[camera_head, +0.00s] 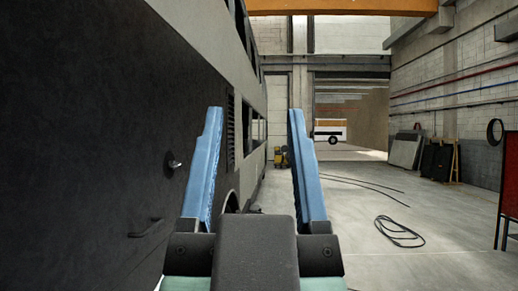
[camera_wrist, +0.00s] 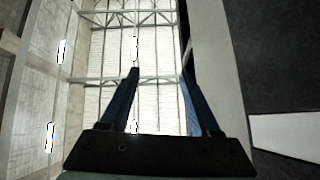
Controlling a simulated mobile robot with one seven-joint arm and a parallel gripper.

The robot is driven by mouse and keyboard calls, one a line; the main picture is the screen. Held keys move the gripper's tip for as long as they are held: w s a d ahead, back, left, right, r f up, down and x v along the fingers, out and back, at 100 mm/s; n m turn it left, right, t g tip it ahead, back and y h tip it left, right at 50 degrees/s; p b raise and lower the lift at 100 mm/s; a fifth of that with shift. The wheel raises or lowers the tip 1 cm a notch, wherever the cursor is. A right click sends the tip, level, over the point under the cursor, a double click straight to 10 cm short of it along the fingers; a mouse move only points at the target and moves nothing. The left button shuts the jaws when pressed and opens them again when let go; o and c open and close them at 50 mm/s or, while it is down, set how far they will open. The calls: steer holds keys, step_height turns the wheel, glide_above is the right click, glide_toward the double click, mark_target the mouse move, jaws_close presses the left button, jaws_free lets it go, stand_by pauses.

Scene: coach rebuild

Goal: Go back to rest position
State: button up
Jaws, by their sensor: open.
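My gripper (camera_head: 254,112) is open and empty in the head view, its two blue fingers raised and spread apart. The dark side of a coach (camera_head: 90,130) fills the left of the head view, with a door handle and a small knob on it. The fingers appear in front of the coach side and the hall; I cannot tell the exact gap. In the wrist view my gripper (camera_wrist: 160,80) points up towards the roof, with nothing between its fingers. The coach side shows at the right of the wrist view.
A black cable (camera_head: 398,232) lies on the concrete floor (camera_head: 365,255) to the right. Dark panels (camera_head: 438,158) lean on the right wall. A red board (camera_head: 509,175) stands at the right edge. A white bus (camera_head: 330,130) is far back. The floor in the middle is mostly clear.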

steer(key=shift+s+d+r+t, duration=0.2)
steer(key=shift+s+r+t, duration=0.1)
steer(key=shift+s+r, duration=0.15)
